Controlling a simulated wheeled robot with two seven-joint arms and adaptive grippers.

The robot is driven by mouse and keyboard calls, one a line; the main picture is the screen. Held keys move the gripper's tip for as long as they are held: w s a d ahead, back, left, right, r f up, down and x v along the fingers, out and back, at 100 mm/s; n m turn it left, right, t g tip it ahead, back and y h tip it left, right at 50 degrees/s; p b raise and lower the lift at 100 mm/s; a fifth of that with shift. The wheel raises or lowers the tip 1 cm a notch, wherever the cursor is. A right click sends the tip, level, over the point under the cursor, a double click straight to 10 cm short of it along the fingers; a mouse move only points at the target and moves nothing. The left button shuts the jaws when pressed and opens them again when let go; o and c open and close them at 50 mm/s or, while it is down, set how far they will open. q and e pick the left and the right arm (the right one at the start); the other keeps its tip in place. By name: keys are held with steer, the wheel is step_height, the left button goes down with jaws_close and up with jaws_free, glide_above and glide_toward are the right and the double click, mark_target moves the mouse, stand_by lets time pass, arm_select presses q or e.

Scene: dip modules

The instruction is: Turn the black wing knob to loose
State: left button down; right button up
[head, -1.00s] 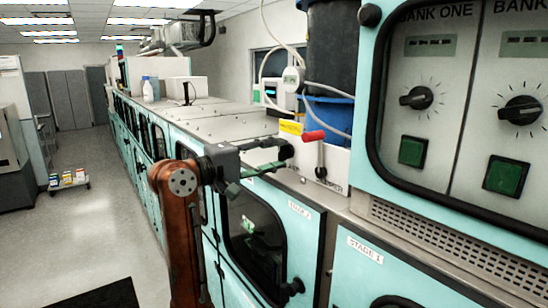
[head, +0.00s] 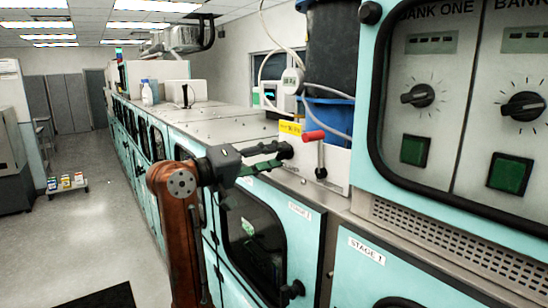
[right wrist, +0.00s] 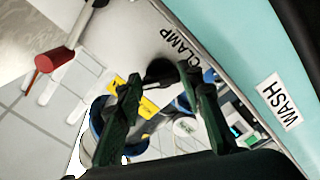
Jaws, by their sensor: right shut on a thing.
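The black wing knob (head: 285,150) sits on the pale panel beside the red-handled lever. In the right wrist view the knob (right wrist: 160,72) shows by the CLAMP lettering, partly hidden by the fingertips. My right gripper (head: 272,157) reaches it from the left and is shut on it. Its two dark green fingers (right wrist: 162,76) stand on either side of the knob in the right wrist view. I cannot read the knob's angle. My left gripper is not in view.
The red-handled lever (head: 314,136) stands just right of the knob. A blue bucket (head: 327,118) is behind it. Teal machine doors (head: 300,232) lie below, with another black knob (head: 293,289). The control panel (head: 460,100) rises at the right. The aisle floor at left is open.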

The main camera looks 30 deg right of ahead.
steer(key=o, duration=1.2)
steer(key=shift+c, duration=0.2)
steer(key=shift+a, duration=0.1)
steer(key=a, duration=1.1)
steer(key=shift+s+a, duration=0.4)
steer(key=shift+s, duration=0.05)
